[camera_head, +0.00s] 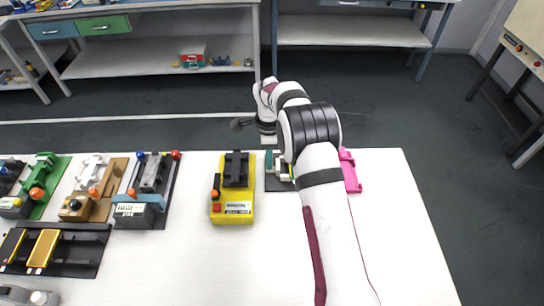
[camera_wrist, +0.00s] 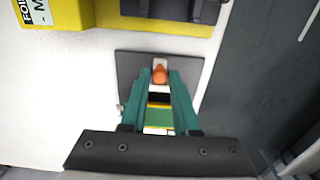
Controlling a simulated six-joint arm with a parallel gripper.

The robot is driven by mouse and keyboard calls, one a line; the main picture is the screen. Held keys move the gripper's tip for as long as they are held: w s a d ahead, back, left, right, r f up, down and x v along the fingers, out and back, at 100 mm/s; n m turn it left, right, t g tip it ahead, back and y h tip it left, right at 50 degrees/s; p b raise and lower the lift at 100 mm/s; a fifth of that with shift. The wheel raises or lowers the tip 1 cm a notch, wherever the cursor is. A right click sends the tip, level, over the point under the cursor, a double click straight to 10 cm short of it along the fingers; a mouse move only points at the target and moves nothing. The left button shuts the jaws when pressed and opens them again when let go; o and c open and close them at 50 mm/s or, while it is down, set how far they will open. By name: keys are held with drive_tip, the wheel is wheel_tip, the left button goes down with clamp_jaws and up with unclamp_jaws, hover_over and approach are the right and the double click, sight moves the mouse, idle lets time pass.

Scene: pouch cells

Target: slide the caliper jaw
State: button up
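The caliper station is a dark square plate (camera_wrist: 128,68) in the middle of the wrist view. It also shows in the head view (camera_head: 278,185), partly hidden behind my arm. An orange knob (camera_wrist: 159,76) sits on a small white piece at the plate's far side. A green and yellow part (camera_wrist: 159,116) lies nearer, beside a black gap. My gripper (camera_wrist: 160,80) reaches over the plate with its two teal fingers, one on each side of the orange knob. There is space between the fingers. Whether they touch the knob cannot be told.
A yellow foil unit (camera_head: 233,205) stands just left of the plate. A pink bracket (camera_head: 349,172) is to the right, behind my arm. Several other fixtures crowd the table's left side, including a black tray (camera_head: 85,255). The white table (camera_head: 400,230) is clear at right.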

drive_tip(key=o, duration=0.3)
wheel_tip(320, 180, up, 16)
drive_tip(key=shift+f, duration=0.15)
idle(0.4)
drive_tip(key=s+d+r+n+y, duration=0.1)
drive_tip(key=s+d+r+n, duration=0.25)
drive_tip(key=s, duration=0.65)
drive_tip(key=s+d+r+n, duration=0.2)
drive_tip(key=s+r+n, duration=0.15)
drive_tip(key=s, duration=0.65)
drive_tip(key=s+f+n, duration=0.2)
drive_tip(key=s, duration=0.7)
drive_tip(key=s+f+n, duration=0.3)
drive_tip(key=s, duration=0.6)
drive_tip(key=shift+d+f+y, duration=0.15)
drive_tip(key=shift+d+y, duration=0.2)
drive_tip(key=shift+y, duration=0.05)
